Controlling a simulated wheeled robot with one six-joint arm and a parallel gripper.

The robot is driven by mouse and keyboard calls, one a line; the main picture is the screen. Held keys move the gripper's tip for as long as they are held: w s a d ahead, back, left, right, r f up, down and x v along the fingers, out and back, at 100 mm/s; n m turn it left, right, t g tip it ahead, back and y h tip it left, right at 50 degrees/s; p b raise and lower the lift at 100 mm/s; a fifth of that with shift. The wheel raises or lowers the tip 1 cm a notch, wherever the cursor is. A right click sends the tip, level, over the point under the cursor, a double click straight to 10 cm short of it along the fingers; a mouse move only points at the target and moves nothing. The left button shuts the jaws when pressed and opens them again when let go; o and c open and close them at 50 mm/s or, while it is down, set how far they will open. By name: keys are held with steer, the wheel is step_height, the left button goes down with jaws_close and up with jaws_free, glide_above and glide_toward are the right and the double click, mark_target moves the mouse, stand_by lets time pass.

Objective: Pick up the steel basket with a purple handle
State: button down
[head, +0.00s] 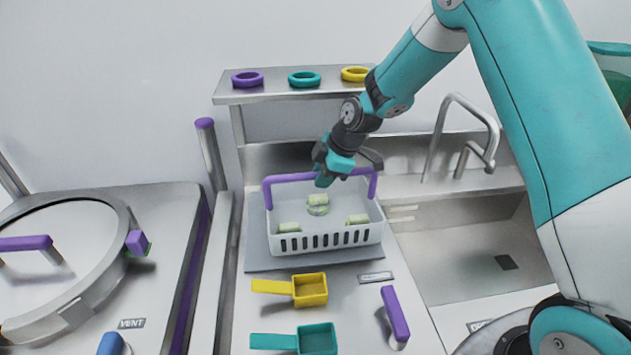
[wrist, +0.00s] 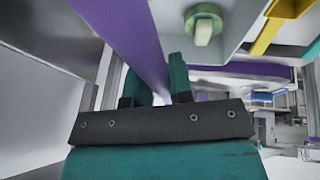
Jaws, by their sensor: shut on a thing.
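The basket (head: 325,241) is pale, with slots along its front wall, and stands upright at the grey mat (head: 262,264) in the head view; I cannot tell whether it touches the mat. Its purple handle (head: 290,178) arches over the top. My gripper (head: 323,178) is shut on the middle of the handle's top bar. In the wrist view the handle (wrist: 122,35) runs down between the teal fingers of my gripper (wrist: 165,85). Several pale green pieces (head: 318,201) lie in the basket; one shows in the wrist view (wrist: 203,27).
A shelf (head: 290,93) with purple, teal and yellow rings stands behind. A sink (head: 470,250) with a faucet (head: 485,125) is at the right. Yellow (head: 310,290) and teal scoops (head: 317,338) lie in front. A round-lidded vessel (head: 60,260) is at the left.

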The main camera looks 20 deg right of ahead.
steer(key=s+d+b, duration=0.3)
steer(key=d+b, duration=0.3)
steer(key=d, duration=1)
steer(key=shift+s+r, duration=0.1)
